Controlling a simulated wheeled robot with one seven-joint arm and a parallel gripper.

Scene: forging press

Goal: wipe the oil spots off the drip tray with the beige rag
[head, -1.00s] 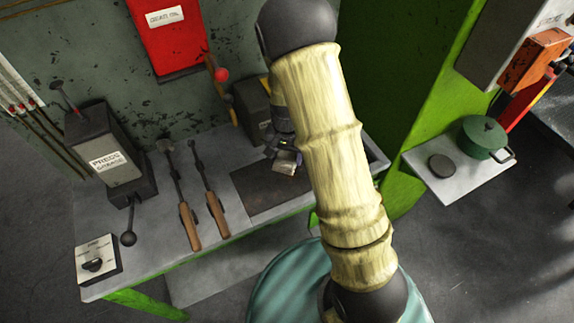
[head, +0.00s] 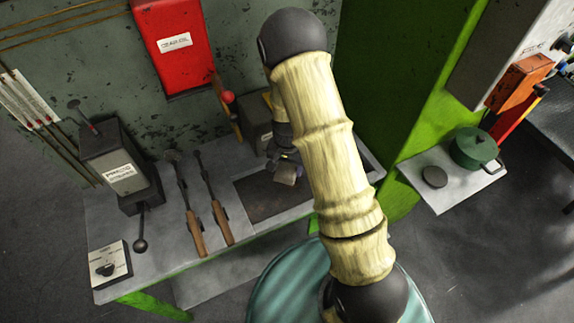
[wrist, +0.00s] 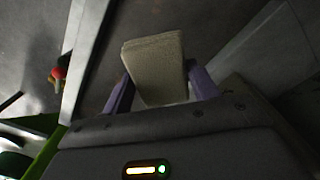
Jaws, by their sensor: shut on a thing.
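My gripper (head: 284,160) is over the drip tray and shut on the beige rag (head: 287,176). In the wrist view the rag (wrist: 155,68) is a folded block held between the two purple fingers of my gripper (wrist: 160,84). The drip tray (head: 262,200) is a dark, brownish flat panel set in the grey bench, partly hidden by my arm. The rag is over its back part; I cannot tell whether it touches the surface. Separate oil spots cannot be made out at this size.
Two wooden-handled tools (head: 217,205) lie left of the tray. A dark press control box (head: 120,170) and a dial box (head: 109,268) stand further left. A red-knobbed lever (head: 228,97) is behind. A side shelf with a green pot (head: 474,147) is at right.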

